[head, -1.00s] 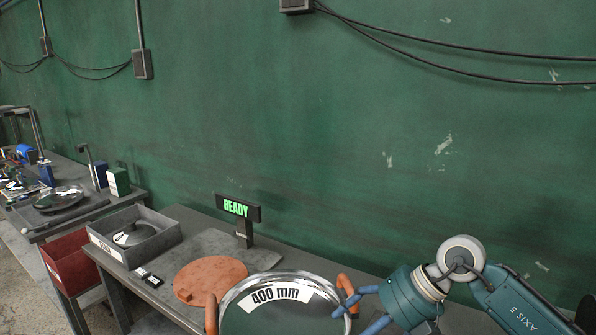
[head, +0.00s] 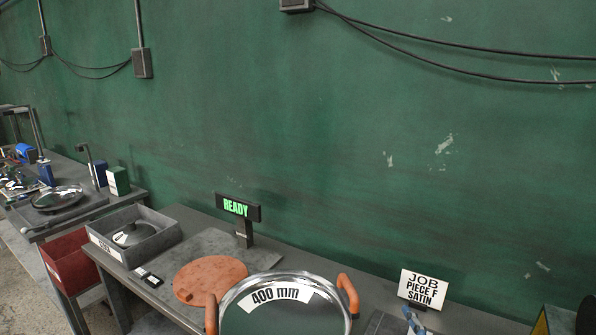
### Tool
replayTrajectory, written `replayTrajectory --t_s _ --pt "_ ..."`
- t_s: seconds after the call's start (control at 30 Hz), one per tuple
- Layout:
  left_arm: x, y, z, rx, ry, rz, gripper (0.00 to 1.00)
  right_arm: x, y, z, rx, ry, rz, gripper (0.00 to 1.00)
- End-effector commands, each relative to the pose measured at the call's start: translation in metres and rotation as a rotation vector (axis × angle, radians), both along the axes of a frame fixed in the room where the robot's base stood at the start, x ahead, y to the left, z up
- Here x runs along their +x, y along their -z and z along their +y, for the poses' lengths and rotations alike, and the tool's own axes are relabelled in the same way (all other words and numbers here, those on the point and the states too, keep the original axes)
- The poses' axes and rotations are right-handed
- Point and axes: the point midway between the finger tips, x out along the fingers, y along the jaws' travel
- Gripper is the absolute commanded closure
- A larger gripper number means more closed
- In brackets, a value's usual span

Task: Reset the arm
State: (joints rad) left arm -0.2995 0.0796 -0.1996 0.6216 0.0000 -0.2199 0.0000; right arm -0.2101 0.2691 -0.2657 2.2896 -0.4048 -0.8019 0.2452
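Neither of my grippers shows in the head view, and no arm link of mine can be made out for sure. A large round metal dish (head: 244,322) marked "400 mm" stands at the bottom centre, with an orange grip on each side. The picture's bottom edge cuts it off. A round orange disc (head: 212,279) lies flat on the table to its left.
A "READY" sign (head: 238,207) stands behind the disc. A card (head: 423,288) reads "JOB PIECE F SATIN". A small blue item (head: 413,321) is cut off below it. A grey bin (head: 160,238) holds a dark lid; a red bin (head: 70,262) is beside the table.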

Motion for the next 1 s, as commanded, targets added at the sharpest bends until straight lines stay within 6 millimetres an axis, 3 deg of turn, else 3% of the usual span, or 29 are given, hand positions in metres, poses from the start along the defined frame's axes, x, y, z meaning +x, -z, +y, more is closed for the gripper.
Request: replayTrajectory --t_s 0.03,0.1,0.2,0.4,0.63,0.87,1.0 --pt "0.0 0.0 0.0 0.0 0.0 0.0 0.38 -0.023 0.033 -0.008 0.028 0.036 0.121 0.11" --pt "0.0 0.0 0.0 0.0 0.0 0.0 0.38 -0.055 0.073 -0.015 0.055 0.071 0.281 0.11" --pt "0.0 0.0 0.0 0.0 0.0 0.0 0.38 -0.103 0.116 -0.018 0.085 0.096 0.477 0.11" --pt "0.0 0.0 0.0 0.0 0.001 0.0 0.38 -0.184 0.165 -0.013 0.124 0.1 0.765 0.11" --pt "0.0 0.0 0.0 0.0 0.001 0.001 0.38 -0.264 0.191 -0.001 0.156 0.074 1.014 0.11" --pt "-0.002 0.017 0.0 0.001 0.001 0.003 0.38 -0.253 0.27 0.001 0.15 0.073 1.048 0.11" --pt "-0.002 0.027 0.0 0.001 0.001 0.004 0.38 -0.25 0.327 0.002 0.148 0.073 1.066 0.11"
